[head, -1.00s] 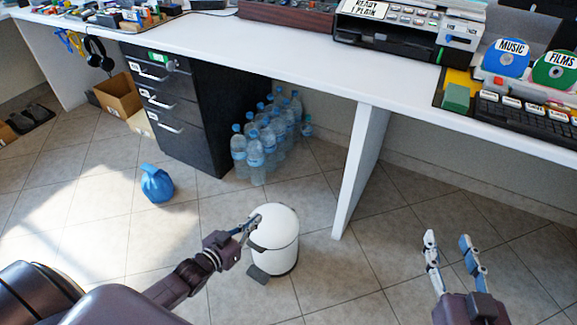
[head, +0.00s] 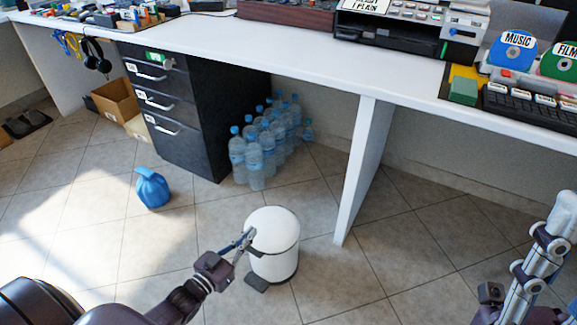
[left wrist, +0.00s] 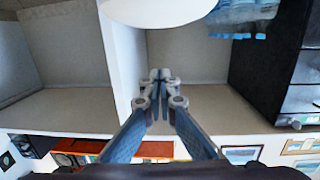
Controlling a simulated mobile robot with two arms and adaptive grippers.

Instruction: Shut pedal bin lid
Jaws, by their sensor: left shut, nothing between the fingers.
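The white pedal bin (head: 275,258) stands on the tiled floor, with its dark pedal (head: 256,283) at the lower left. Its domed white lid (head: 275,226) lies down over the top, and I see no gap along the visible rim. My left gripper (head: 248,236) is shut and empty at the lid's left edge; I cannot tell whether it touches. In the left wrist view its fingertips (left wrist: 160,75) are together, just below the white lid (left wrist: 160,8). My right gripper (head: 560,225) is at the right edge, partly cut off, and its jaw opening is unclear.
A white desk (head: 300,60) runs behind, with its support panel (head: 364,170) just right of the bin. Water bottles (head: 255,160) and a black drawer unit (head: 190,120) stand behind. A blue container (head: 153,188) sits on the floor at left. Floor right of the bin is clear.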

